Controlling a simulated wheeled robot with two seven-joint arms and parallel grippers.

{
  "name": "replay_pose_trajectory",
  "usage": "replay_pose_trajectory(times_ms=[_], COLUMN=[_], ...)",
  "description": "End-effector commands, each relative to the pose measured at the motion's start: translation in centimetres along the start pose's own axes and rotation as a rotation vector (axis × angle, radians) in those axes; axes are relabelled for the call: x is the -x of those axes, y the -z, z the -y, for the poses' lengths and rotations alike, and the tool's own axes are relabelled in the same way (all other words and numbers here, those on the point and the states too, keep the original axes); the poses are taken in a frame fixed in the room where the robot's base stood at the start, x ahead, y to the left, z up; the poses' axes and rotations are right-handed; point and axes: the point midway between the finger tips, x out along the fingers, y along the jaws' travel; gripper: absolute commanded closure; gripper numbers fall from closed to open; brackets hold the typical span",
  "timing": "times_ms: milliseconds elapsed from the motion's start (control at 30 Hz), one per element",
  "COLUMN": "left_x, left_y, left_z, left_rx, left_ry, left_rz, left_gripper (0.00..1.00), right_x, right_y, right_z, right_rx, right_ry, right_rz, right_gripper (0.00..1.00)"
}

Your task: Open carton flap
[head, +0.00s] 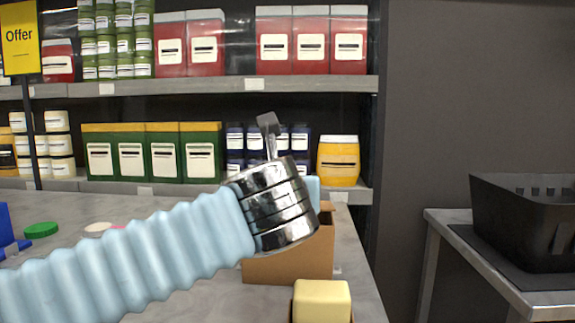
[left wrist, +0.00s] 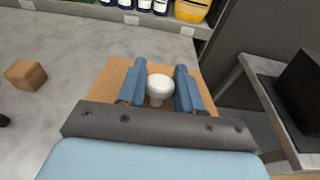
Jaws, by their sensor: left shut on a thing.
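A brown cardboard carton (head: 290,268) stands on the grey table in the head view, partly hidden behind my left wrist. My left gripper (head: 313,187) is over the carton, its fingers mostly hidden by my wrist. In the left wrist view, my left gripper (left wrist: 160,88) has its two blue fingers on either side of a white round-topped piece (left wrist: 160,83) and is shut on it. Brown carton board (left wrist: 108,82) shows beneath the fingers. I cannot tell whether the white piece touches the carton or how its flaps lie. My right gripper is not in view.
A pale yellow block (head: 322,300) sits in front of the carton. A small brown block (left wrist: 26,74) lies left on the table. A green lid (head: 41,230) lies at the far left. A black crate (head: 530,225) stands on a side table. Stocked shelves (head: 200,90) are behind.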

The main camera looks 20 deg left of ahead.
Motion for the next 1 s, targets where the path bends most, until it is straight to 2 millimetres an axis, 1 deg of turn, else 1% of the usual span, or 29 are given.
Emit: replay_pose_trajectory(times_ms=[33, 100, 200, 400, 600, 1000], left_x=[0.1, -0.2, -0.5, -1.2, -1.7, -1.9], left_y=[-1.3, -1.4, -1.7, -2.4, -3.0, -3.4], left_z=[0.0, 0.0, 0.1, 0.1, 0.1, 0.0], left_rx=[0.0, 0.001, 0.003, 0.003, 0.002, 0.0], left_ry=[-0.001, 0.0, 0.0, 0.003, 0.003, 0.002], left_rz=[-0.032, -0.078, -0.145, -0.276, -0.363, -0.411], left_gripper=[1.0, 1.0, 1.0, 1.0, 1.0, 1.0], right_x=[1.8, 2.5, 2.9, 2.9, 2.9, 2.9], right_y=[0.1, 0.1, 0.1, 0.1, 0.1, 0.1], right_z=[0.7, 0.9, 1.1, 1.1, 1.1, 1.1], right_rx=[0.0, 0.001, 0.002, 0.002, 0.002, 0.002], right_ry=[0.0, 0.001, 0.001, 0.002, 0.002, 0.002], right_rz=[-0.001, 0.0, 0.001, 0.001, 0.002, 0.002], right_gripper=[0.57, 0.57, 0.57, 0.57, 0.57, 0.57])
